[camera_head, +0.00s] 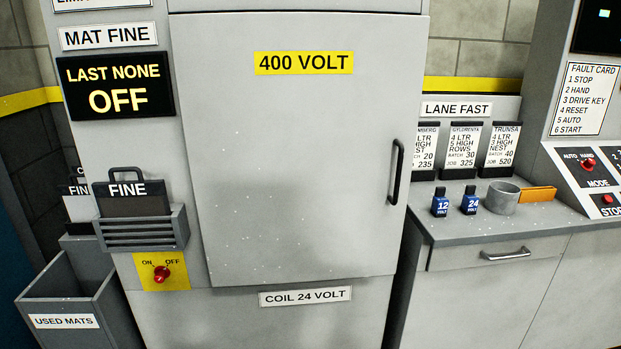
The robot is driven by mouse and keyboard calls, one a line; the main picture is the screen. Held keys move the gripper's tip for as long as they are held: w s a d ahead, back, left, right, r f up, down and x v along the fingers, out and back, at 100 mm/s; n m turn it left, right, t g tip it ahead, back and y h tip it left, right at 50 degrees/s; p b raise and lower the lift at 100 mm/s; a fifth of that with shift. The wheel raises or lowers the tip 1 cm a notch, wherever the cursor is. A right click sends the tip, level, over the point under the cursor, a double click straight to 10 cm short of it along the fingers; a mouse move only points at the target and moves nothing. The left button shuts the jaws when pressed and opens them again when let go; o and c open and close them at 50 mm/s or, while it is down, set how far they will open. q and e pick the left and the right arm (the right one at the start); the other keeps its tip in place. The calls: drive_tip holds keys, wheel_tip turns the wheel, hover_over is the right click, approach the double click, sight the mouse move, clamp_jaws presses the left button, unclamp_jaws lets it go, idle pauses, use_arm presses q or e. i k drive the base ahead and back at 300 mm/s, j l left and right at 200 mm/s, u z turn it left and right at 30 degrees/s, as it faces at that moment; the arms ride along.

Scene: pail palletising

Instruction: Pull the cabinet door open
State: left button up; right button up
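The cabinet door (290,170) is a large light grey panel in the middle of the view, with a yellow 400 VOLT label (304,62) near its top. It looks shut, or very nearly so; I cannot tell if there is a small gap. Its dark vertical bar handle (396,172) is on the right side of the door and nothing touches it. The cabinet (240,318) shows below the door with a COIL 24 VOLT label. Neither of my grippers is in view.
A counter (540,225) on the right holds a grey cup (502,198), an orange block (537,194) and blue 12 and 24 volt pieces. A red switch (161,273), a FINE holder (140,232) and a USED MATS bin (75,300) are left of the door.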

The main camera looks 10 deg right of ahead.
sight(300, 129)
drive_tip(key=z, duration=0.65)
drive_tip(key=i+z, duration=0.15)
drive_tip(key=z, duration=0.2)
drive_tip(key=i+z, duration=0.15)
drive_tip(key=z, duration=0.15)
drive_tip(key=i+z, duration=0.1)
drive_tip(key=z, duration=0.25)
